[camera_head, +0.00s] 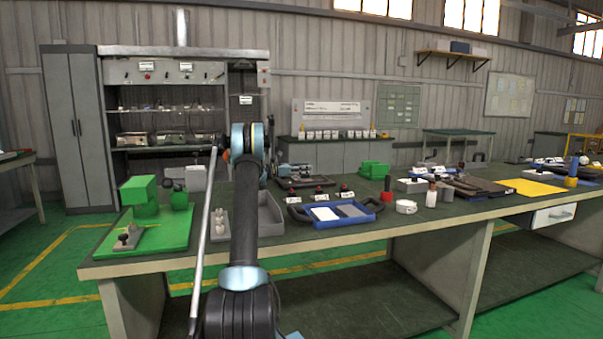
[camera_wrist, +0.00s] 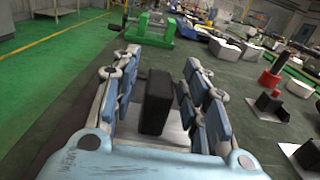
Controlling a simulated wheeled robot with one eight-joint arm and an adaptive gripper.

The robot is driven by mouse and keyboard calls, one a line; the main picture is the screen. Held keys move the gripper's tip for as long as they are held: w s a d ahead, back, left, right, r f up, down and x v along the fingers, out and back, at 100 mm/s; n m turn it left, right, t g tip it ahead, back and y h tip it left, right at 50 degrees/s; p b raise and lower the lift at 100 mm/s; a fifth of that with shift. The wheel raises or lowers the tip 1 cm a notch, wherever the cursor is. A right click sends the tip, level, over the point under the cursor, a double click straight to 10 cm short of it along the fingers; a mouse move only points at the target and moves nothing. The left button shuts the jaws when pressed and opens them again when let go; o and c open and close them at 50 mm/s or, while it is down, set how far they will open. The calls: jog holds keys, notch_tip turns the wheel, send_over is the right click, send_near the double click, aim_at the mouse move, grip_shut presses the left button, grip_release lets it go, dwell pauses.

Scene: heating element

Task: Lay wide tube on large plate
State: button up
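My gripper (camera_wrist: 168,88) is open in the wrist view, with its blue padded fingers standing apart on both sides of a black block (camera_wrist: 157,102). The block stands over a pale flat piece that shows partly between the fingers. I cannot tell whether either finger touches the block. In the head view my arm hides the gripper. I cannot make out which thing is the wide tube. I cannot tell which is the large plate; a blue tray (camera_head: 334,224) holds a white flat piece (camera_head: 324,213) and a grey one (camera_head: 354,210).
More black blocks on pale plates (camera_wrist: 270,104) stand to the right in the wrist view. A red cylinder (camera_head: 387,196) and a white round part (camera_head: 406,206) are right of the tray. A green fixture (camera_head: 138,236) occupies the bench's left end. Dark bench top is bare between parts.

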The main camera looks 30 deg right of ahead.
jog(key=shift+a+r, duration=0.1)
jog(key=v, duration=0.7)
jog(key=shift+a, duration=0.15)
jog(key=shift+r, duration=0.1)
dwell(0.4)
